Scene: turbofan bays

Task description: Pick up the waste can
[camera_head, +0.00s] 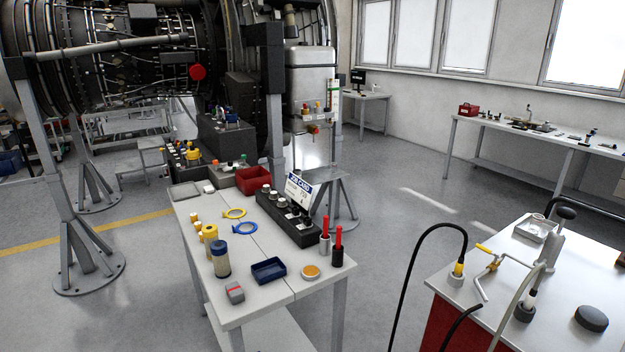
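No object in view is clearly labelled as the waste can, so I cannot tell which thing it is. A dark blue and tan cylindrical can (221,260) stands upright at the left side of the near white table (262,313). A yellow cylinder (210,240) stands just behind it, with smaller yellow-topped items further back. My gripper is not in view.
The table also holds a blue tray (268,271), a red bin (253,181), a black holder block (288,217) and red-handled tools (338,246). A red cabinet (455,322) with hoses stands at right. Grey stands (84,262) support the engine. Floor between table and right-hand bench is clear.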

